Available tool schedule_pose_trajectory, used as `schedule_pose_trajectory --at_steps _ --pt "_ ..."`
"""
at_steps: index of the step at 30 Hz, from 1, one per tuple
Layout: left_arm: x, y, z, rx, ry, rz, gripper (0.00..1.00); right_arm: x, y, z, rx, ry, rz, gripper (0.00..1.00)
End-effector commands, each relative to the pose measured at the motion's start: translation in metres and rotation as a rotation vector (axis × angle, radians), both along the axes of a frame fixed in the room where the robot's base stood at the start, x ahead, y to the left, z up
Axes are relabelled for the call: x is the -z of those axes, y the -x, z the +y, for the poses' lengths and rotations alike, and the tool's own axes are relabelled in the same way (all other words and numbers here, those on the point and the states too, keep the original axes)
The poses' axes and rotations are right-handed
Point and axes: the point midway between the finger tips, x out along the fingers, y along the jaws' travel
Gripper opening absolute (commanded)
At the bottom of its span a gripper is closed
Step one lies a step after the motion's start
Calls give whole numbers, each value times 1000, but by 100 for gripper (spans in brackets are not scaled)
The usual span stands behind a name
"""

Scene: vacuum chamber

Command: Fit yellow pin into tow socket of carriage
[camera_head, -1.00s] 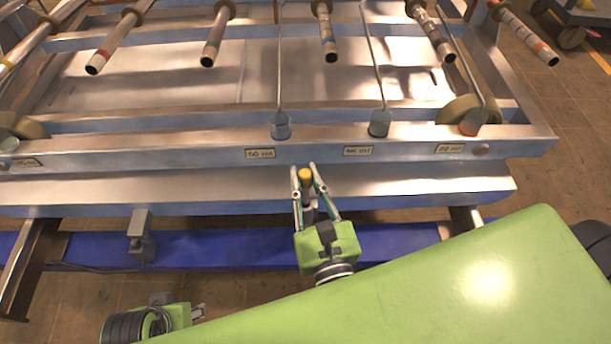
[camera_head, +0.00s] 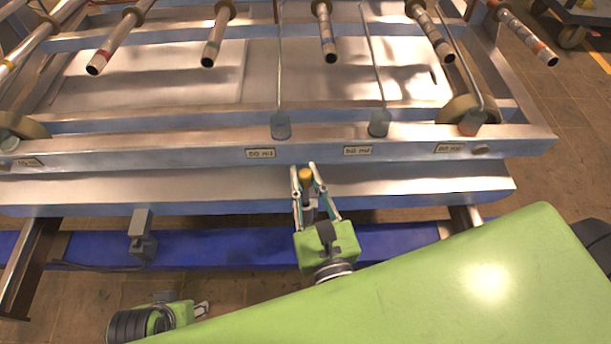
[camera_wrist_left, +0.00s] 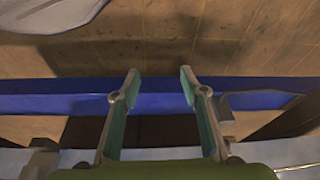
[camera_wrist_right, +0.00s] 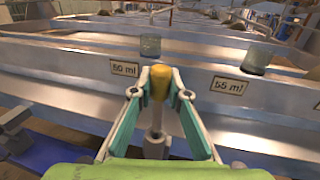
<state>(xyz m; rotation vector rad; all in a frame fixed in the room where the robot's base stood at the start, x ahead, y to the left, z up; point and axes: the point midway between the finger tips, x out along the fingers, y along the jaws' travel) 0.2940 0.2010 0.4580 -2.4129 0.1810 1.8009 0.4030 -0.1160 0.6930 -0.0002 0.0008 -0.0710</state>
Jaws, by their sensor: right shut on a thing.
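My right gripper (camera_head: 308,168) is shut on the yellow pin (camera_head: 306,175), just in front of the carriage's metal front rail (camera_head: 400,186). In the right wrist view the yellow pin (camera_wrist_right: 160,82) stands roughly upright between the fingertips. Below it a grey shaft (camera_wrist_right: 156,120) and a wider grey block (camera_wrist_right: 155,146) line up with it. I cannot tell whether the block is the tow socket or whether the pin is seated in it. My left gripper (camera_head: 203,309) is low at the left; in the left wrist view its fingers (camera_wrist_left: 160,85) are apart and empty.
A grey bracket (camera_head: 141,236) hangs from the carriage front to the left. A blue beam (camera_head: 220,249) runs under the carriage. Labels such as the "50 ml" plate (camera_wrist_right: 124,69) mark the upper rail. Several tubes (camera_head: 326,40) point forward above the carriage.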

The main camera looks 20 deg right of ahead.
Motion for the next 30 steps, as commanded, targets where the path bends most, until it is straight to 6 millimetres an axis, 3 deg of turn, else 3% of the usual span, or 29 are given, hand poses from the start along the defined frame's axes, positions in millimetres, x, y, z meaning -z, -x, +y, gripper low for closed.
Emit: schedule_pose_trajectory --at_steps 13,30 --pt "16 -2 1 0 -3 12 40 -1 0 0 0 1 -1 0" --pt "20 -2 0 3 -2 14 40 0 0 0 0 0 -1 0"
